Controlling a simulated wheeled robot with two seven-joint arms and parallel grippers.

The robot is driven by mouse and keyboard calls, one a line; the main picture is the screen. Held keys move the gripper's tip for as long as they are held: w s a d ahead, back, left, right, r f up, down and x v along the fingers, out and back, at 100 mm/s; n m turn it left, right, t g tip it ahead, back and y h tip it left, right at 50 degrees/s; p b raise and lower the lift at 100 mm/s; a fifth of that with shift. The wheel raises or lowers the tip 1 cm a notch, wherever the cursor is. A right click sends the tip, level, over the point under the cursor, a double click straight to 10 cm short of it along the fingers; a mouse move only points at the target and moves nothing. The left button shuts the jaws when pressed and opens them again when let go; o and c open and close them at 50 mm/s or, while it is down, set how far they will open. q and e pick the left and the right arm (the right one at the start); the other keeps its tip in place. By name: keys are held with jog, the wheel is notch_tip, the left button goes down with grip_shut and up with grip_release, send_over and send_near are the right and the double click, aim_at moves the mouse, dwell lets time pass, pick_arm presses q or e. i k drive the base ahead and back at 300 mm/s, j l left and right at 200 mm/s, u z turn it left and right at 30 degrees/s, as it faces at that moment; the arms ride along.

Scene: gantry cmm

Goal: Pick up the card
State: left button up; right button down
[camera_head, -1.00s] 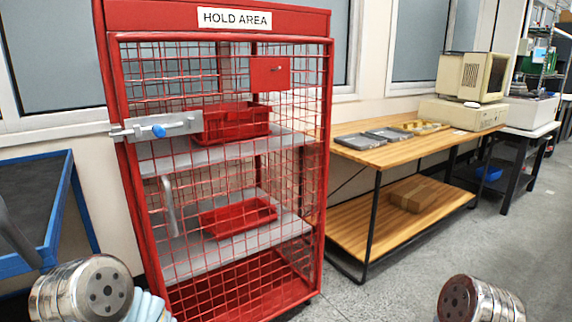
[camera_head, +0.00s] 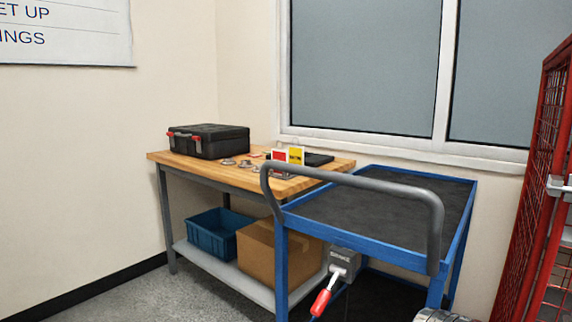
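A red card (camera_head: 279,155) and a yellow card (camera_head: 296,155), each with a white border, stand upright side by side on the wooden workbench (camera_head: 250,177). They are small in the picture, and their holder cannot be made out clearly. I cannot tell which one is the task's card. Neither gripper shows in the head view; only a metal piece of my own arm shows at the bottom right edge. Both cards are well away from it.
A blue cart (camera_head: 385,258) with a dark top and grey handle (camera_head: 350,180) stands in front of the bench's right part. A black case (camera_head: 208,142) sits on the bench. A blue bin (camera_head: 212,233) and cardboard box (camera_head: 262,250) are below. The red cage (camera_head: 535,190) is at right.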

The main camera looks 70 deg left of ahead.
aim_at(281, 155)
jog(key=u, duration=2.4)
jog(key=k, duration=0.6)
jog(key=z, duration=2)
jog(key=j+z, duration=0.2)
jog(key=j, duration=0.2)
jog(key=k+j+z, duration=0.25)
jog(key=j, duration=0.15)
jog(key=j+z, duration=0.2)
jog(key=j, duration=0.2)
jog(key=k+j+z, duration=0.1)
jog(key=j+z, duration=0.15)
jog(key=k+j+z, duration=0.2)
jog(key=j, duration=0.2)
